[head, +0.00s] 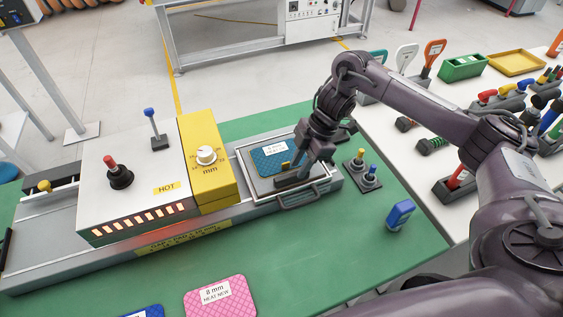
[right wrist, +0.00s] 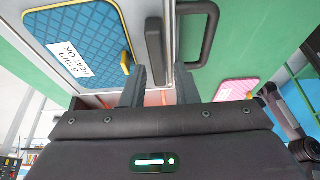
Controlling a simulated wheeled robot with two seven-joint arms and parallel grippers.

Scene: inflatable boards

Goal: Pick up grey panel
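My right gripper (head: 303,165) is over the tray at the right end of the machine. In the right wrist view its two fingers (right wrist: 161,78) stand apart with nothing between them. A dark grey bar-shaped handle (right wrist: 154,45) lies just ahead of the fingertips; in the head view this bar (head: 292,182) lies below the gripper. A grey panel surface (head: 262,188) shows in the tray, partly hidden by the gripper and a blue quilted panel (head: 268,160) labelled "HEAT OK". The blue panel also shows in the right wrist view (right wrist: 92,32). My left gripper is not in view.
The tray's front handle (head: 300,200) sticks out near the gripper. A yellow block with a dial (head: 207,158) and a white box marked HOT (head: 140,180) stand left. A pink panel (head: 218,297) lies on the green table (head: 330,265).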

